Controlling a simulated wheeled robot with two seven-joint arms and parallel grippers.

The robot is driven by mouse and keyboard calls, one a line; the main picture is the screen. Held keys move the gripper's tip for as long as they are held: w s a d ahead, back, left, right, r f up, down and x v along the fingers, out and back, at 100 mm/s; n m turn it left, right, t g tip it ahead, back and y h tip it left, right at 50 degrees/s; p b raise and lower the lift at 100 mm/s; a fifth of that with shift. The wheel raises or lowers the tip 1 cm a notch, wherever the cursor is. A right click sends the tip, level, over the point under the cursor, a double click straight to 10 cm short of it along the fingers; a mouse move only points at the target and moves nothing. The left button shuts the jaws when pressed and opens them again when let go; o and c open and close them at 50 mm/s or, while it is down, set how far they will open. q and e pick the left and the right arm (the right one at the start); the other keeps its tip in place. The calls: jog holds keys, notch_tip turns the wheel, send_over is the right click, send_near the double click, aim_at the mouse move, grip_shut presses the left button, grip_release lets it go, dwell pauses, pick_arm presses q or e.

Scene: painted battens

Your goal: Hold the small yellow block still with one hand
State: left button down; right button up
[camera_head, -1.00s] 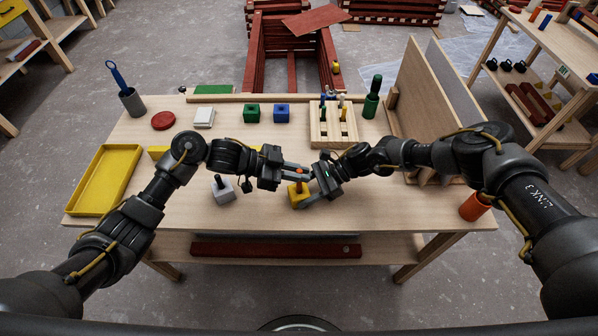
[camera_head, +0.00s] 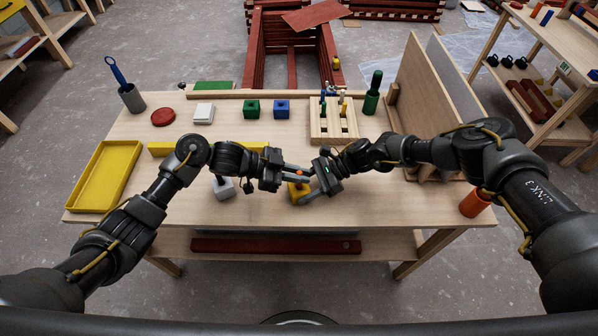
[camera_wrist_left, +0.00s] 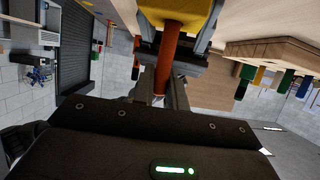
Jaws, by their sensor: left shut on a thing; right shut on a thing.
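The small yellow block (camera_head: 298,190) is near the front middle of the table. My right gripper (camera_head: 307,192) is shut on it from the right. An orange peg (camera_head: 300,173) stands at the block's top; its long shaft (camera_wrist_left: 170,55) and the yellow block (camera_wrist_left: 180,12) show in the left wrist view. My left gripper (camera_head: 293,174) comes from the left, above the block, and is shut on the peg. The fingers hide part of the block and peg, so I cannot tell how deep the peg sits.
A grey block (camera_head: 223,188) with a dark peg stands to the left. Behind are a yellow batten (camera_head: 160,148), a green block (camera_head: 252,109), a blue block (camera_head: 282,109) and a wooden peg rack (camera_head: 322,128). An orange cylinder (camera_head: 474,203) stands at the right edge.

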pick_arm(q)
jog(key=shift+f, duration=1)
jog(key=c, duration=1.3)
grip_release()
jog(key=shift+c, duration=0.2)
jog(key=v, duration=1.2)
jog(key=shift+w, duration=0.1)
pick_arm(e)
jog(key=o, duration=0.8)
jog(key=shift+o, duration=0.5)
